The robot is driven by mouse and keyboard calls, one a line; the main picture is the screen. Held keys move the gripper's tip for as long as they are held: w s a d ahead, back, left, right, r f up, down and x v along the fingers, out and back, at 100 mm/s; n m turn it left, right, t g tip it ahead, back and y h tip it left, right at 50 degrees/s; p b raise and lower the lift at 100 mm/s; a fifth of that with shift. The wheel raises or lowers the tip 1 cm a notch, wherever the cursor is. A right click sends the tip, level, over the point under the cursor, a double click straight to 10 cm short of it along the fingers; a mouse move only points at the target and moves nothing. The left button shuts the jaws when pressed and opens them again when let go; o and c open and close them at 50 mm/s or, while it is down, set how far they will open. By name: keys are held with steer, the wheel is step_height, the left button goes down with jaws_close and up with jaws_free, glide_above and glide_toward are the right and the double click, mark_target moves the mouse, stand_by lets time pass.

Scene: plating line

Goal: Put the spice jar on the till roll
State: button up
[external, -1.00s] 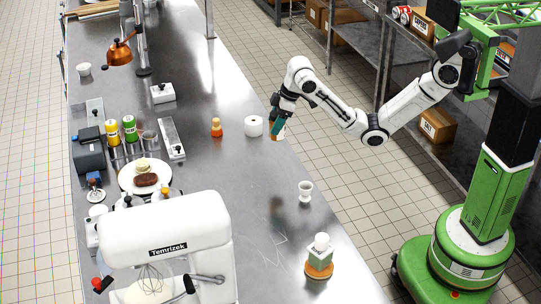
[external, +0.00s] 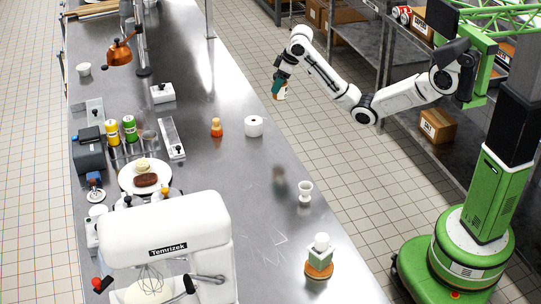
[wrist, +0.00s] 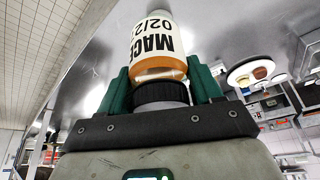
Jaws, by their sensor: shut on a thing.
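The spice jar (wrist: 155,45) has an orange-brown body, a dark lid and a white label reading "MACE". My gripper (wrist: 162,80) is shut on it, with a green finger on each side of the lid end. In the external view my gripper (external: 279,87) holds the jar (external: 280,96) in the air near the counter's right edge. The till roll (external: 254,126) is a white roll standing on the steel counter, below and left of the jar in the picture. I cannot make out the till roll in the wrist view.
A small orange bottle (external: 216,128) stands left of the till roll. A stand mixer (external: 165,245) fills the front left.

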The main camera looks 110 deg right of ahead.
steer(key=shift+w+d+f+b, duration=0.15)
steer(key=shift+w+d+f, duration=0.75)
steer(key=shift+w+f, duration=0.75)
steer(key=shift+w+d+f+b, duration=0.2)
steer(key=shift+w+d+f, duration=0.9)
steer(key=shift+f, duration=1)
steer(key=shift+w+d+f+b, duration=0.15)
steer(key=shift+w+d+f, duration=0.55)
steer(key=shift+w+f, duration=1.05)
steer(key=shift+s+f, duration=0.15)
steer(key=shift+f, duration=0.05)
steer(key=o, duration=1.2)
steer(key=b+v, duration=0.1)
steer(key=v, duration=1.1)
steer(key=shift+r, duration=0.1)
